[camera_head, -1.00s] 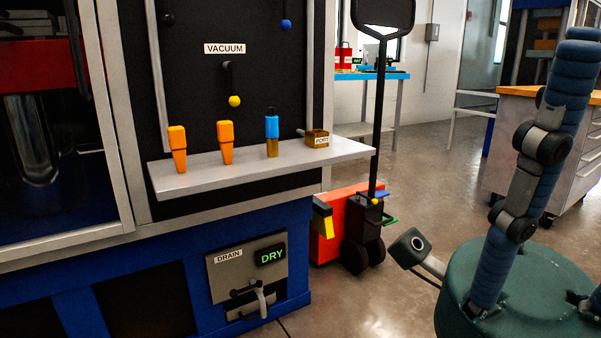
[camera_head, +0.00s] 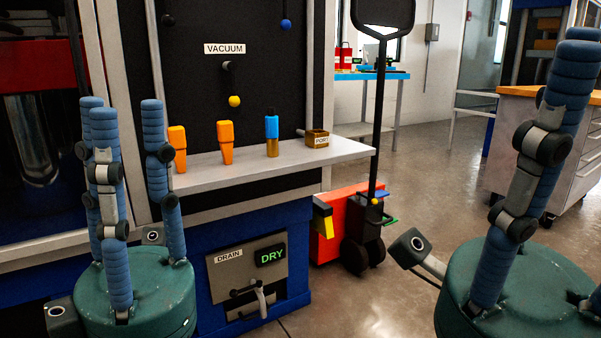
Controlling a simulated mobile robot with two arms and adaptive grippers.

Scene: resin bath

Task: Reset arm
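My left gripper (camera_head: 125,108) stands at the left in the head view, in front of the bath cabinet. Its blue segmented fingers point up from a green palm. They are apart, with nothing between them. My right gripper (camera_head: 574,70) is at the right edge, and the frame cuts it off. One finger rises from its green palm, and a second fingertip shows behind it. No object shows in it. How far its fingers are apart is hidden.
The shelf (camera_head: 345,151) holds two orange-topped items, a blue-capped item (camera_head: 271,126) and a brass port block (camera_head: 317,138). Below it is the drain panel (camera_head: 223,283), reading DRY. A red wheeled cart (camera_head: 340,208) stands beside the cabinet. Bare floor shows between my grippers.

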